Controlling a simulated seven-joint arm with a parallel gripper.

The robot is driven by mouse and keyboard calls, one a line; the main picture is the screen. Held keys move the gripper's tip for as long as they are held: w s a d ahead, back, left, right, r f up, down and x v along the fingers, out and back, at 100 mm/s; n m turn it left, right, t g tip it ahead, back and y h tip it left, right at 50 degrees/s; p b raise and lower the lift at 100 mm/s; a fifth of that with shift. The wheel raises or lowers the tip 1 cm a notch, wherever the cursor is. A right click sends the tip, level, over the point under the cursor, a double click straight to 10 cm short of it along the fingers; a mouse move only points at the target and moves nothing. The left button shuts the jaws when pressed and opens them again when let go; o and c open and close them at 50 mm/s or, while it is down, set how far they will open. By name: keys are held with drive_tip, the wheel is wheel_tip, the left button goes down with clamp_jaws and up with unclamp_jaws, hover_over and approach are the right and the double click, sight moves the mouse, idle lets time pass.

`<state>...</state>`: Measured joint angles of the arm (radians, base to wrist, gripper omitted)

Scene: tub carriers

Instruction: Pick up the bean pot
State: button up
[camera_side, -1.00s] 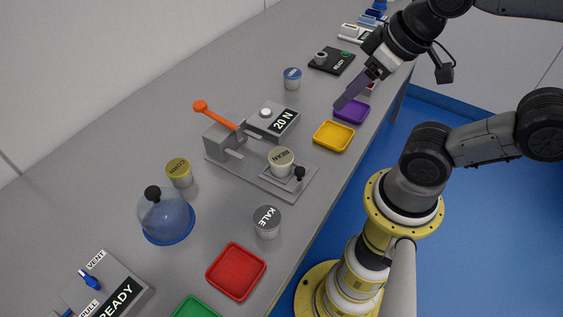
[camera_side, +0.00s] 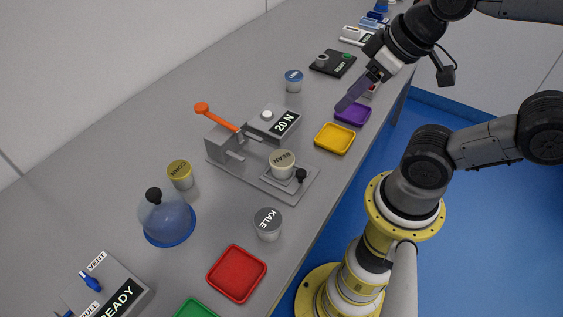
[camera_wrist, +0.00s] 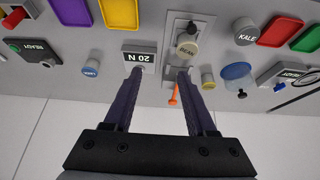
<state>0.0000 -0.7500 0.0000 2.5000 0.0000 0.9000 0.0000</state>
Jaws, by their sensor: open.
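The bean pot (camera_side: 282,163) is a white tub with a beige lid marked BEAN. It stands upright on the grey clamp fixture (camera_side: 255,178), beside a small black knob. It also shows in the wrist view (camera_wrist: 187,48), beyond my fingertips. My gripper (camera_side: 347,98) is up and to the right of the pot in the side view, apart from it, over the purple tray's edge. In the wrist view my gripper (camera_wrist: 160,78) has its two dark purple fingers spread wide with nothing between them.
An orange lever (camera_side: 217,116) rises from the fixture next to a 20 N display box (camera_side: 273,121). Nearby stand the corn pot (camera_side: 180,174), kale pot (camera_side: 267,223), a blue-lidded pot (camera_side: 293,80) and a glass dome (camera_side: 168,219). Yellow (camera_side: 335,139), purple (camera_side: 353,114) and red (camera_side: 236,273) trays line the edge.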

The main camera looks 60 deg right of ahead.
drive_tip(key=o, duration=0.6)
drive_tip(key=shift+o, duration=0.2)
